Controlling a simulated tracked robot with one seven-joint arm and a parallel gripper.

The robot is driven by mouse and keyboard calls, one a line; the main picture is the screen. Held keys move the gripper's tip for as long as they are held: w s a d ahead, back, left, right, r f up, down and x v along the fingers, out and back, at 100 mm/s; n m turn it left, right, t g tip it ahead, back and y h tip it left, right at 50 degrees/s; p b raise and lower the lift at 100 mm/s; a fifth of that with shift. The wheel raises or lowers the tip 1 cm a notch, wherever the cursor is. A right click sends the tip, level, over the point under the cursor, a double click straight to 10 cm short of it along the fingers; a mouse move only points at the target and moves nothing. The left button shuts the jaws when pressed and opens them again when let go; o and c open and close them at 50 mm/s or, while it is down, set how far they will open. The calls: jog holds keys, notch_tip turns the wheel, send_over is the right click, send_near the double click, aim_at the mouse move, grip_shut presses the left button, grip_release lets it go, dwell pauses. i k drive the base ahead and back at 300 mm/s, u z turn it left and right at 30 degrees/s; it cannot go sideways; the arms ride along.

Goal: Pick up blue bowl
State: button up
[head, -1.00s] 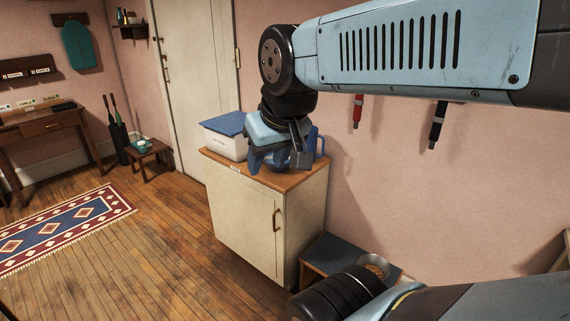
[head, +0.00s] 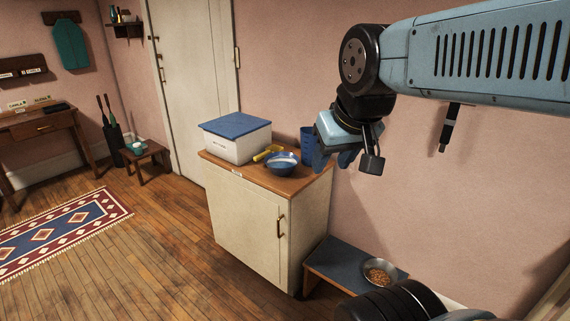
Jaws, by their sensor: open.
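The blue bowl (head: 283,165) stands upright on the wooden top of the cream cabinet (head: 264,210). It has a pale inside and is in plain sight in the head view. My gripper (head: 334,162) is open and empty, up and to the right of the bowl, around the cabinet's right end. It does not touch the bowl. The gripper is partly hidden by its own wrist parts.
A white box with a blue lid (head: 236,140), a yellow object (head: 267,152) and a blue mug-like cup (head: 307,143) crowd the bowl on the cabinet. A low bench (head: 335,263) with a metal dish (head: 382,271) stands right of the cabinet. Open wooden floor lies left.

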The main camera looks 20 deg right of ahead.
aim_at(279, 163)
jog(key=z, duration=0.15)
jog(key=i, duration=0.95)
jog(key=u, duration=0.05)
jog(key=k, duration=1)
jog(key=i, duration=0.1)
jog(key=u, duration=1.8)
jog(key=i, duration=1)
jog(key=z, duration=0.65)
